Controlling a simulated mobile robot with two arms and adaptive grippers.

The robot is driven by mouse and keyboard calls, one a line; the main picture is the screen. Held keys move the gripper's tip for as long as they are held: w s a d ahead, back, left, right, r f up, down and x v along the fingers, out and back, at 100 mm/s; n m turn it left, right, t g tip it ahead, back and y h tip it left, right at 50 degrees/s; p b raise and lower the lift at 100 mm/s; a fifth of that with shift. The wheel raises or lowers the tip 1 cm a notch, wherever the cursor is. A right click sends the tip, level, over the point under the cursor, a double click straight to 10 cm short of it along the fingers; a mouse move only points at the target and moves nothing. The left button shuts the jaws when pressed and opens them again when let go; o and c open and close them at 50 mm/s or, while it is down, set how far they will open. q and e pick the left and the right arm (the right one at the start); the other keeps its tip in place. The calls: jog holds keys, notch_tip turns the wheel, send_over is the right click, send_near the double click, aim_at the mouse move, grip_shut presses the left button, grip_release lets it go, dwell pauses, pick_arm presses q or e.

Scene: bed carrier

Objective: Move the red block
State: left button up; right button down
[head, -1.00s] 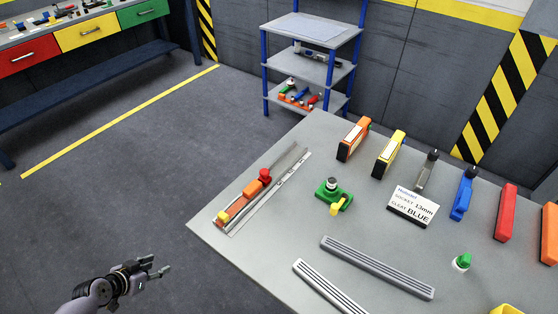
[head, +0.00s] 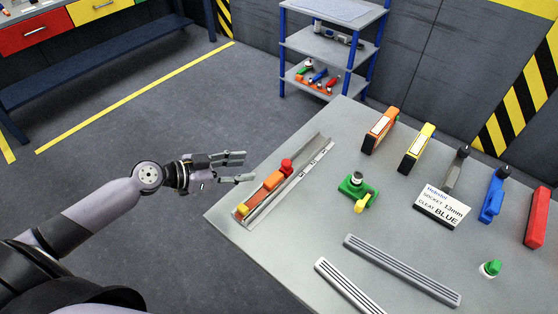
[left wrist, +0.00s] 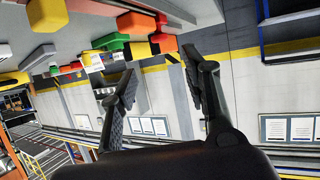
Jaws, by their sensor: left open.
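A small red block (head: 287,166) sits at the far end of a row with an orange block (head: 273,181) and a yellow piece (head: 242,210), in a grey metal rail (head: 310,161) along the table's left side. My left gripper (head: 247,167) is open and empty, left of the red block and apart from it. Its fingers point right towards the rail. In the left wrist view the open fingers (left wrist: 160,65) have nothing between them. A larger upright red piece (head: 538,218) stands at the right. My right gripper does not show.
The grey table (head: 300,235) also holds a green fixture (head: 357,192), a white sign (head: 442,207), orange and yellow upright pieces, a blue clamp (head: 493,195) and two ribbed grey bars (head: 403,270). A shelf rack (head: 325,70) stands behind.

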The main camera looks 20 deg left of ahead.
aim_at(284, 163)
pick_arm(q)
jog(key=p+x, duration=0.3)
jog(key=x, duration=0.7)
jog(key=shift+w+d+f, duration=0.15)
jog(key=shift+w+d, duration=0.15)
jog(key=shift+w+d+f, duration=0.25)
jog(key=shift+w+d, duration=0.05)
jog(key=shift+d, duration=0.05)
jog(key=shift+f, duration=0.1)
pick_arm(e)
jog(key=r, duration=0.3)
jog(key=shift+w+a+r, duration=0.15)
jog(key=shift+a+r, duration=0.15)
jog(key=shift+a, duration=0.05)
pick_arm(q)
jog(key=shift+c, duration=0.4)
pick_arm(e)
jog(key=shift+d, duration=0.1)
pick_arm(q)
grip_shut()
